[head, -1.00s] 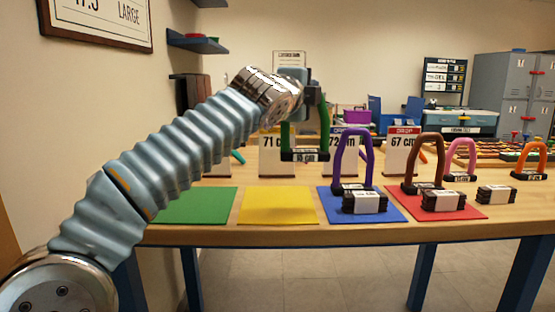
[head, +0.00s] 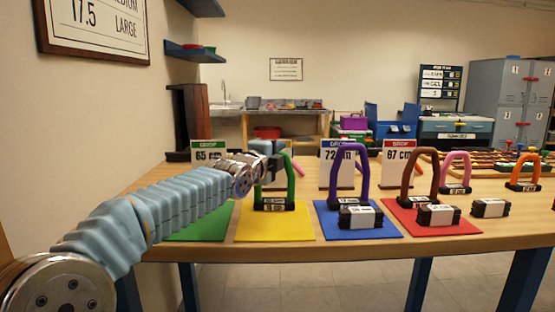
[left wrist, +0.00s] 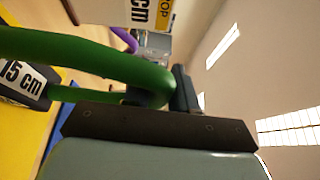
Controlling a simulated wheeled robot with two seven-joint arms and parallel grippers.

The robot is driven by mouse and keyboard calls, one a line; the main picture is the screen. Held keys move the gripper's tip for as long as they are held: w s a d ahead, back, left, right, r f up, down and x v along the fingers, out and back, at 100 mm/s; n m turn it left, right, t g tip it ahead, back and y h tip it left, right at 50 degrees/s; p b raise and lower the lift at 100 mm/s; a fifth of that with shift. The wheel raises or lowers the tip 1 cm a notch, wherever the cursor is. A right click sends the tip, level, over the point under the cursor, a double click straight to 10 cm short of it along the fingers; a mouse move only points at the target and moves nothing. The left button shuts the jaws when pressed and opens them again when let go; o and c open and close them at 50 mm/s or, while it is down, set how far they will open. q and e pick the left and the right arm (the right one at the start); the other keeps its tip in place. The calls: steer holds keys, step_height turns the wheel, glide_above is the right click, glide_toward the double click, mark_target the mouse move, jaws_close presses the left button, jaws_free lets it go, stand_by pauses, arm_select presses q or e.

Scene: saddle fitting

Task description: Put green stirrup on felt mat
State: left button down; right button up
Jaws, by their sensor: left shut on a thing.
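The green stirrup (head: 291,184) is upright at the back part of the yellow felt mat (head: 275,228). Its black base (head: 274,205) bears a white label; I cannot tell whether the base touches the mat. My left gripper (head: 270,152) is shut on the top of the green arch. In the left wrist view the green arch (left wrist: 90,62) runs into the jaws, and the base label reads 15 cm (left wrist: 20,78). A green mat (head: 205,228) lies to the left, partly behind my arm. My right gripper is not in view.
A purple stirrup (head: 362,170) stands on the blue mat (head: 345,233) and a brown stirrup (head: 409,178) on the red mat (head: 440,229), each with a black block. Upright cm cards (head: 398,165) stand behind. Pink and orange stirrups (head: 523,172) are further right.

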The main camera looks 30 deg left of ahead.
arm_select(q)
steer(key=c, duration=0.9)
jaws_free()
steer(key=s+d+p, duration=0.1)
steer(key=s+p, duration=0.2)
steer(key=s, duration=0.9)
steer(key=shift+r, duration=0.15)
